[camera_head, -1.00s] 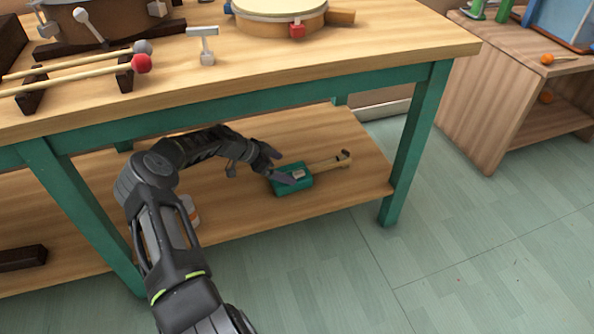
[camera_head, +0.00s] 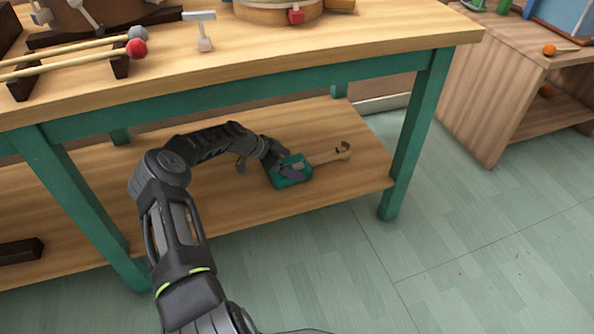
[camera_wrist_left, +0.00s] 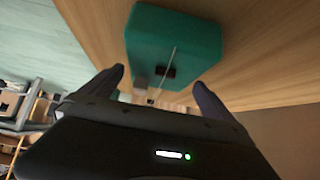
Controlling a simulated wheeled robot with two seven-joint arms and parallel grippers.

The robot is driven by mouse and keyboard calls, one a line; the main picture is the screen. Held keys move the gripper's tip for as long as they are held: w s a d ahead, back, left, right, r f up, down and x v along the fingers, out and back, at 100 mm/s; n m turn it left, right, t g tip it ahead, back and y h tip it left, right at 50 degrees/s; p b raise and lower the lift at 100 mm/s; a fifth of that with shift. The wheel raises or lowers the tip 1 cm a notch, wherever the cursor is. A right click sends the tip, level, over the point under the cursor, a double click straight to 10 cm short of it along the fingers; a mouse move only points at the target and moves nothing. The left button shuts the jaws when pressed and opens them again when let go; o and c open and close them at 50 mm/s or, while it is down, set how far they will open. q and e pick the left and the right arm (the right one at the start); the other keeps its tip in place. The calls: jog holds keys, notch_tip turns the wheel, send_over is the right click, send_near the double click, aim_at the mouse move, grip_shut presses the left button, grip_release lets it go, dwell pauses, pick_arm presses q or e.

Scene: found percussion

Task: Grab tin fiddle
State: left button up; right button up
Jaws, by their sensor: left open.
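The tin fiddle (camera_head: 291,179) lies on the lower shelf of the workbench in the head view. It has a teal box body and a pale wooden neck (camera_head: 328,157) pointing right, with a dark end. In the left wrist view its teal body (camera_wrist_left: 172,45) fills the upper middle, with a string and a dark bridge on it. My left gripper (camera_head: 283,164) is at the body, over its upper side. In the left wrist view its open fingers (camera_wrist_left: 160,88) stand apart on either side of the fiddle's line. I cannot tell whether they touch it. My right gripper is not seen.
The shelf (camera_head: 350,190) lies under the bench top (camera_head: 300,50), with teal legs (camera_head: 408,140) at the sides. A dark block (camera_head: 20,250) lies on the shelf at left. Mallets (camera_head: 70,68) and a drum (camera_head: 280,12) are on top. The shelf around the fiddle is clear.

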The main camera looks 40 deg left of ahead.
aim_at(311, 164)
pick_arm(q)
jog(key=b+x, duration=0.1)
jog(key=x, duration=0.2)
jog(key=shift+w+f, duration=0.1)
jog(key=shift+f, duration=0.15)
jog(key=shift+r, duration=0.1)
jog(key=shift+c, duration=0.4)
jog(key=c, duration=1.5)
jog(key=shift+o, duration=0.2)
jog(key=shift+r, duration=0.1)
